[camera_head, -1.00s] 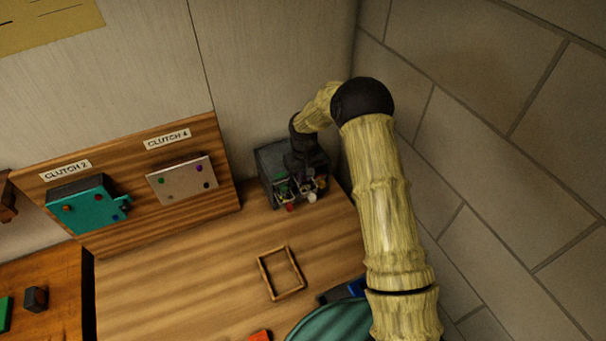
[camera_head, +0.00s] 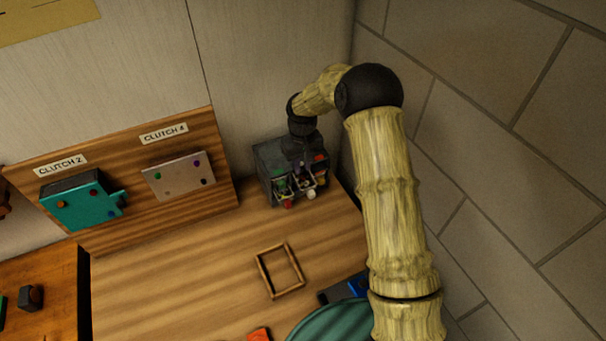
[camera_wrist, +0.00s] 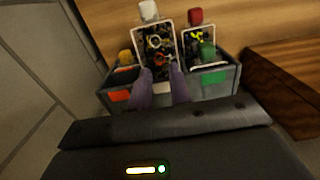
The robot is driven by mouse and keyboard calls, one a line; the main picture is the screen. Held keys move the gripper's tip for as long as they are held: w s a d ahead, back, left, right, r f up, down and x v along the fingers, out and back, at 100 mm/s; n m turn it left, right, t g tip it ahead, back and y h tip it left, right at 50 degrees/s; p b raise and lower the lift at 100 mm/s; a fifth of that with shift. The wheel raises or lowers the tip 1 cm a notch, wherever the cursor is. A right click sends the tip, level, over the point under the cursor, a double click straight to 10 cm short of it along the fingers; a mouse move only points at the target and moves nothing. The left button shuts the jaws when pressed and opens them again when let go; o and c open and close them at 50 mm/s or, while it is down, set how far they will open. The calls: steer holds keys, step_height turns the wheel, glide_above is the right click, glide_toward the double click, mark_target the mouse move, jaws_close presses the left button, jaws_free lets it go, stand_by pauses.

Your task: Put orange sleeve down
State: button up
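My gripper (camera_wrist: 161,78) is at the near side of a grey bin (camera_wrist: 221,91). Its two purple-grey fingers are apart, and I see nothing clearly held between them. In the head view the bin (camera_head: 267,186) stands in the back right corner, with my gripper (camera_head: 302,155) over its back part. An orange patch (camera_wrist: 118,95) shows on the bin's left part in the wrist view, with a yellow-orange knob (camera_wrist: 125,57) above it. An orange-red piece (camera_head: 320,158) shows at the bin's right in the head view. I cannot tell which one is the orange sleeve.
A wooden frame (camera_head: 260,271) lies on the table. A board with clutch boxes stands left. A stone wall is close on the right.

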mark_target(304, 177)
step_height(304, 177, up, 8)
steer(key=b, duration=0.2)
steer(key=shift+d, duration=0.1)
stand_by(0.6)
steer(key=s+d+m+t, duration=0.1)
steer(key=s+d, duration=0.3)
steer(key=s, duration=0.5)
steer(key=s+d+r+m, duration=0.1)
steer(key=s+d, duration=0.3)
steer(key=s, duration=0.5)
steer(key=s+d+r+m+t, duration=0.1)
steer(key=s+d, duration=0.3)
steer(key=s, duration=0.5)
steer(key=shift+d+r+m+t, duration=0.2)
steer(key=shift+m+t, duration=0.1)
steer(key=shift+m, duration=0.5)
